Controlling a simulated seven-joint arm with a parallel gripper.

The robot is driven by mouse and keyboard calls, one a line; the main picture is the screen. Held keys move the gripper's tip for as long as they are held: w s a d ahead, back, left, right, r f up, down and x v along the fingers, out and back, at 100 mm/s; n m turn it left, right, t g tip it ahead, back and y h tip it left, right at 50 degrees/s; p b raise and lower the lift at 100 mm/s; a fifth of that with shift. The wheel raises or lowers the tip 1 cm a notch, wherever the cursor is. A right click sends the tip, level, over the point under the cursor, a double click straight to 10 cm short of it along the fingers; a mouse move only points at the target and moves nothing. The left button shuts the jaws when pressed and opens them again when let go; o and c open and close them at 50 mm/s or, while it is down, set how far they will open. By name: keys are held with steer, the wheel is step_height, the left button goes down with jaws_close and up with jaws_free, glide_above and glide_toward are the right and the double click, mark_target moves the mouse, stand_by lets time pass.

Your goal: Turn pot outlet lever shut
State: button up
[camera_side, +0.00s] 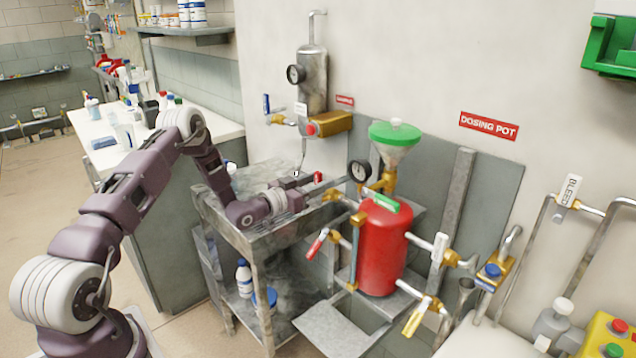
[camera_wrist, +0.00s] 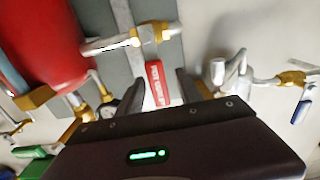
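The red dosing pot (camera_side: 383,245) stands on its frame, with a green-lidded funnel (camera_side: 394,140) above it. A red lever (camera_side: 318,177) shows at my gripper's tip, by a brass valve on the pot's left. In the wrist view this red lever (camera_wrist: 157,82) bears white lettering too small to read and extends from a brass valve (camera_wrist: 150,33). My gripper (camera_side: 305,184) reaches it from the left. In the wrist view my gripper (camera_wrist: 163,92) has its fingers apart, one on each side of the lever; contact cannot be told.
Another red-and-white lever (camera_side: 316,243) sits lower left of the pot. A white-tagged lever (camera_side: 440,247) and a yellow lever (camera_side: 413,318) are on its right. A sample vessel (camera_side: 312,80) with a blue lever (camera_side: 266,104) is on the wall. A grey metal cart (camera_side: 250,245) stands below my gripper.

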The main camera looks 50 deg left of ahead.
steer(key=s, duration=0.7)
